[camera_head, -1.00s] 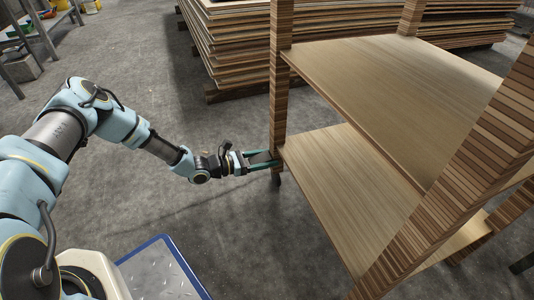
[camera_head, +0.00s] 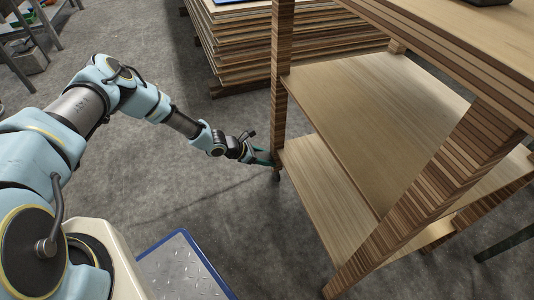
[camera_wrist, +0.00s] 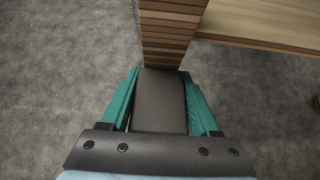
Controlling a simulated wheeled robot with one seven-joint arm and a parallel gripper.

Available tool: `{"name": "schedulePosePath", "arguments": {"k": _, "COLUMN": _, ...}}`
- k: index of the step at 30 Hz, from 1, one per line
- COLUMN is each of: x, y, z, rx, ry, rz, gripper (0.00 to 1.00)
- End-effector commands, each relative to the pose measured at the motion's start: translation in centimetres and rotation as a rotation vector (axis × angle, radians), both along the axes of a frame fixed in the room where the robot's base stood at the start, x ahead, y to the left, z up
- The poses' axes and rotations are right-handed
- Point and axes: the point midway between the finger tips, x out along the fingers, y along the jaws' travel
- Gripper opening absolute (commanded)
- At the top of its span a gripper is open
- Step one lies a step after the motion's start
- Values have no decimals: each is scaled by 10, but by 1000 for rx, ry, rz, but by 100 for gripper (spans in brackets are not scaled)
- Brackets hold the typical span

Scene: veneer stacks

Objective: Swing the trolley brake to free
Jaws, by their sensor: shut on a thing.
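The trolley (camera_head: 362,100) is a wooden shelf unit with striped laminated legs, standing at the right in the head view. Its near-left leg also shows at the top of the wrist view (camera_wrist: 172,35). My gripper (camera_head: 264,157) is low beside that leg. In the wrist view, its teal fingers lie on both sides of a dark grey flat lever, which looks like the trolley brake (camera_wrist: 160,105). My gripper is shut on it. The lever runs from the leg towards my palm. In the head view the fingers hide most of it, so its brake setting cannot be read.
A stack of veneer sheets (camera_head: 240,50) stands behind the trolley. A metal rack (camera_head: 30,45) is at the far left. A blue-edged metal plate (camera_head: 185,270) lies at the front. The grey floor (camera_head: 150,180) between is clear.

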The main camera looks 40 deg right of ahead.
Motion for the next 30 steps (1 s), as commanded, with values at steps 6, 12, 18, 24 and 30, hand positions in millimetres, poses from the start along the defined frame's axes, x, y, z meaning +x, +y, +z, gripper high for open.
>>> {"name": "schedulePosePath", "arguments": {"k": 6, "x": 1, "y": 2, "z": -1, "rx": 24, "ry": -9, "rz": 2, "gripper": 0}}
{"name": "schedulePosePath", "arguments": {"k": 12, "x": 1, "y": 2, "z": -1, "rx": 25, "ry": -9, "rz": 2, "gripper": 0}}
{"name": "schedulePosePath", "arguments": {"k": 18, "x": 1, "y": 1, "z": -1, "rx": 25, "ry": -10, "rz": 1, "gripper": 71}}
{"name": "schedulePosePath", "arguments": {"k": 24, "x": 1, "y": 1, "z": -1, "rx": 22, "ry": -9, "rz": 1, "gripper": 92}}
{"name": "schedulePosePath", "arguments": {"k": 30, "x": 0, "y": 1, "z": 0, "rx": 22, "ry": -8, "rz": 1, "gripper": 92}}
